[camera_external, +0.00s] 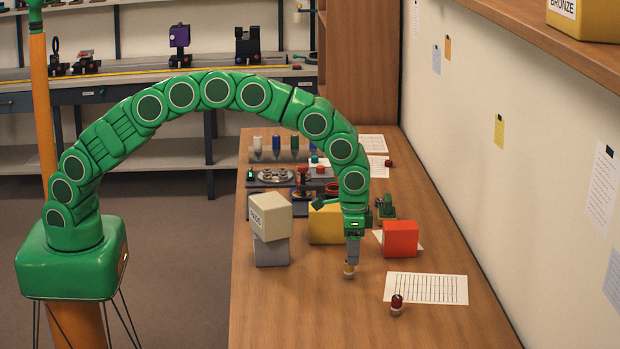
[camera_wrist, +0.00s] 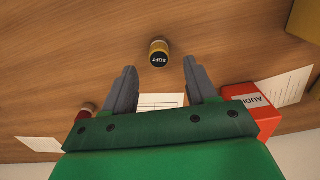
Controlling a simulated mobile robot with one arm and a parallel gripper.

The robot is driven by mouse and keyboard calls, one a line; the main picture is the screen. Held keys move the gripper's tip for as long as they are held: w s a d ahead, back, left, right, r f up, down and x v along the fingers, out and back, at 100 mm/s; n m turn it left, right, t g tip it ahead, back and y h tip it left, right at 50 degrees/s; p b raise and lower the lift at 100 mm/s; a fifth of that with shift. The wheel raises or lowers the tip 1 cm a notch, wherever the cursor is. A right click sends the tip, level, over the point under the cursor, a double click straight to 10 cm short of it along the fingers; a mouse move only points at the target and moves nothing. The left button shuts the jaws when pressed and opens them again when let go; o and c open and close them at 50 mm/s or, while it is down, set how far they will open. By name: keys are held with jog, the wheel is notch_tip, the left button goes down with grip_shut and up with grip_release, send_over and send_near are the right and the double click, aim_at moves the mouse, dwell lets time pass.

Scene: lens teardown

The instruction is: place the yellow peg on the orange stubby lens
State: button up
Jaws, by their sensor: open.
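My gripper (camera_external: 352,258) points down over the front part of the wooden table. In the wrist view its two grey fingers (camera_wrist: 160,64) are apart with nothing between them. A small yellow cylinder (camera_wrist: 160,45) with a black top marked SOFT is just beyond the fingertips, roughly centred on the gap. In the external view this small cylinder (camera_external: 348,272) shows directly below the fingers, upright on the table. It looks like the yellow peg, but I cannot be sure. I cannot clearly pick out the orange stubby lens.
A cream box (camera_external: 270,215) sits on a grey box (camera_external: 272,252) left of my gripper. A yellow box (camera_external: 324,226) and a red box (camera_external: 400,239) stand behind. A small dark-red cylinder (camera_external: 397,306) stands near a printed sheet (camera_external: 428,289). Several coloured pegs stand farther back.

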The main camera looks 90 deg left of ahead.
aim_at(349, 269)
jog(key=f, duration=0.4)
jog(key=shift+s+f, duration=0.4)
jog(key=shift+c, duration=0.5)
grip_shut()
